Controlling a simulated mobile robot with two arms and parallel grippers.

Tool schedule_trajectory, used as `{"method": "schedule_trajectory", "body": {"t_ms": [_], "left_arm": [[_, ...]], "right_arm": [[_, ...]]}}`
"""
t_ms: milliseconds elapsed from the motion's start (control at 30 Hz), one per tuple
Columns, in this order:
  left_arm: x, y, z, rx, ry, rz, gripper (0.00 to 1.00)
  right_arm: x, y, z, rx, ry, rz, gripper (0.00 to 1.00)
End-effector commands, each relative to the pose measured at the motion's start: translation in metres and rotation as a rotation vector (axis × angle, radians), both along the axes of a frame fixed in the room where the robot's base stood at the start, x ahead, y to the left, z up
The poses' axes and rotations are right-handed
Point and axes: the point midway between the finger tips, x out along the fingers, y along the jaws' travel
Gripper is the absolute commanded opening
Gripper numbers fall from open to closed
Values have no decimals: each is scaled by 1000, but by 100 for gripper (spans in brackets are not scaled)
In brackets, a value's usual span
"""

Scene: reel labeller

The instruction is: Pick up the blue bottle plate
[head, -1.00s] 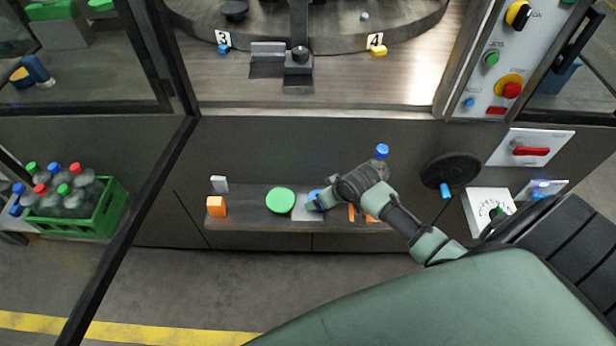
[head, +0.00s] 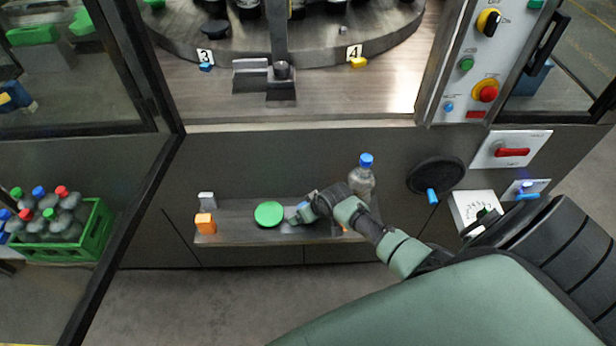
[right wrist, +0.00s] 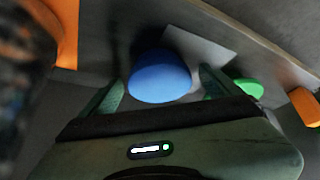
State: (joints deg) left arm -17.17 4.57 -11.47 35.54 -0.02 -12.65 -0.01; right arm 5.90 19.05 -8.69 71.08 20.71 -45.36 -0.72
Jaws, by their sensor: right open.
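The blue bottle plate (right wrist: 160,76) is a round blue disc in the right wrist view, lying between the two fingers of my right gripper (right wrist: 160,90). The fingers are open, one on each side of the disc, and I see no clear contact. In the head view my right gripper (head: 298,214) is low over the shelf, just right of the green plate, and only a sliver of the blue plate (head: 303,205) shows beside it. My left gripper is in neither view.
The shelf (head: 240,238) also bears a green round plate (head: 268,214), an orange block (head: 205,223) and a pale block (head: 207,199). A clear bottle with a blue cap (head: 366,160) stands behind my right forearm. A black handwheel (head: 435,175) is further right.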

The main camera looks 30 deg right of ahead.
Motion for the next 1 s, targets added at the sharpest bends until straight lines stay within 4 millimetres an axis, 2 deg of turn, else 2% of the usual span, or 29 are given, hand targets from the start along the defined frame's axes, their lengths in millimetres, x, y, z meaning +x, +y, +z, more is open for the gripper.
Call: {"method": "schedule_trajectory", "body": {"t_ms": [100, 300, 333, 367, 600, 767, 867, 1000], "left_arm": [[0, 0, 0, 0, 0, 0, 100], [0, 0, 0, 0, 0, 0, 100], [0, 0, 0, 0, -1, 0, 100], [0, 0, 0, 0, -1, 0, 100], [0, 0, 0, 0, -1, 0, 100], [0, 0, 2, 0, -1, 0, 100], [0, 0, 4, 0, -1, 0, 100], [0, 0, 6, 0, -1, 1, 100]], "right_arm": [[0, 0, 0, 0, 0, 0, 93], [0, 0, 0, 0, 0, 0, 37], [0, 0, 0, 0, 0, 0, 29], [0, 0, 1, 0, -1, 0, 25], [0, 0, 1, 0, -1, 0, 25], [0, -1, 11, -1, -2, 0, 25], [0, -1, 25, -1, -3, 0, 25], [1, -1, 61, -2, -7, 1, 25]]}}
